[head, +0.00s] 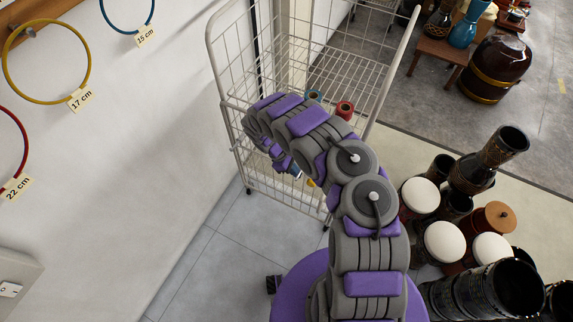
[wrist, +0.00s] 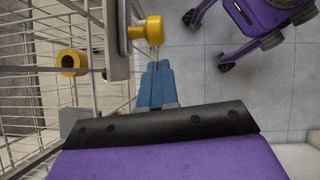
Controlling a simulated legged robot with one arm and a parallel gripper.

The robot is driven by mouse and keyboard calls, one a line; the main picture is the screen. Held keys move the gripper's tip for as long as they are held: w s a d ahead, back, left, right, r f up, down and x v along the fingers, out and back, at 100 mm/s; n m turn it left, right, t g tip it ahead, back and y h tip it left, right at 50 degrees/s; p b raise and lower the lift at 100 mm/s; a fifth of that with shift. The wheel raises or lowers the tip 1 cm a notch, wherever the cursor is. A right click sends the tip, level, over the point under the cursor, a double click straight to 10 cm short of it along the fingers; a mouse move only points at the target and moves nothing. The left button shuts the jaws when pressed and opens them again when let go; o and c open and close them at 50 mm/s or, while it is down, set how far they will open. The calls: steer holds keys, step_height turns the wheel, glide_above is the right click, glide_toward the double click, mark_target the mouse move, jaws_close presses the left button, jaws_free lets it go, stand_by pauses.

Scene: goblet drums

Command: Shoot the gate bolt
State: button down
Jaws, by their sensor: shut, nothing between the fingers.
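A wire cage trolley (head: 222,75) stands by the wall, and its wire side fills the left of the wrist view. A grey metal plate (wrist: 116,40) sits on it with a yellow knob (wrist: 138,29) projecting to the right, apparently the bolt's handle. A yellow ring-like piece (wrist: 72,62) shows further left; I cannot tell whether it belongs to the bolt. My gripper (wrist: 155,68) is shut and empty, its blue fingertips just below the knob. I cannot tell whether they touch it. In the head view my arm hides most of the gripper and the bolt.
A white wall with hanging hoops (head: 47,62) runs along the left. Several drums (head: 444,242) crowd the floor at right. Small teal (head: 314,95) and red (head: 345,108) items show at the trolley. Tiled floor (head: 215,265) is clear between wall and trolley.

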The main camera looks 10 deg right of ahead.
mark_target(311, 182)
steer(key=shift+s+d+f, duration=0.3)
steer(key=shift+s+d, duration=0.05)
steer(key=shift+d, duration=0.25)
steer(key=shift+s+d+f, duration=0.3)
steer(key=shift+s+d, duration=0.05)
steer(key=shift+d, duration=0.2)
steer(key=shift+a, duration=0.15)
steer(key=s+d, duration=0.1)
steer(key=d, duration=0.1)
steer(key=shift+s+d, duration=0.35)
steer(key=shift+d, duration=0.05)
steer(key=shift+a, duration=0.1)
